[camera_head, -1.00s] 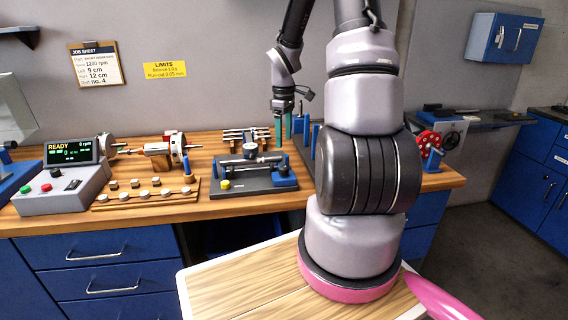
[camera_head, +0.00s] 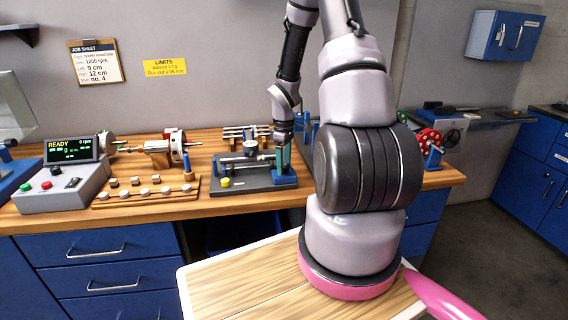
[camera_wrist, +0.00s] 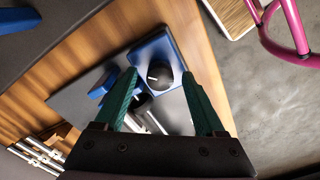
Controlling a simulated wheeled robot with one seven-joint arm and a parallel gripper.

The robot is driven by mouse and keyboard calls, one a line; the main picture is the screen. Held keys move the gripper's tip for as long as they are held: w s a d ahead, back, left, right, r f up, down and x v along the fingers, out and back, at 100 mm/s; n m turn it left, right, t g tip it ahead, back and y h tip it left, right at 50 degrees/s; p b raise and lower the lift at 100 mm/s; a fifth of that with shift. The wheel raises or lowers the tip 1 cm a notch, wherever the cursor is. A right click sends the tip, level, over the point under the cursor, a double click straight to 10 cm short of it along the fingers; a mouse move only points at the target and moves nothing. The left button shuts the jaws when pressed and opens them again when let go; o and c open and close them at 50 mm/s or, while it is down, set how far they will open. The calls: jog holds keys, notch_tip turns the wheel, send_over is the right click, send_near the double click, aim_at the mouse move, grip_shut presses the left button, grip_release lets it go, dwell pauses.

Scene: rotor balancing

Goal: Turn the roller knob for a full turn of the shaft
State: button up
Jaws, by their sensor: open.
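The roller knob (camera_wrist: 159,73) is a dark round knob with a white mark, on top of a blue block (camera_wrist: 172,50) in the wrist view. My gripper (camera_wrist: 159,76) has two green fingers spread apart, and the knob appears between their tips in that view. I cannot tell whether the fingers touch it. In the head view my gripper (camera_head: 282,163) points down over the blue block (camera_head: 286,180) at the right end of the dark fixture (camera_head: 250,184), and the knob is hidden there. A shaft lies across the fixture, partly covered by my fingers in the wrist view.
A console (camera_head: 68,180) with a READY display stands at the left. A wooden strip with pegs (camera_head: 146,194) and a rotor (camera_head: 172,147) are left of the fixture. A rack of rods (camera_head: 247,132) is behind it. A red wheel (camera_head: 428,140) stands at the right.

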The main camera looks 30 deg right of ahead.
grip_shut()
jog(key=shift+m, duration=0.3)
jog(key=m, duration=0.3)
jog(key=shift+m, duration=2.5)
grip_release()
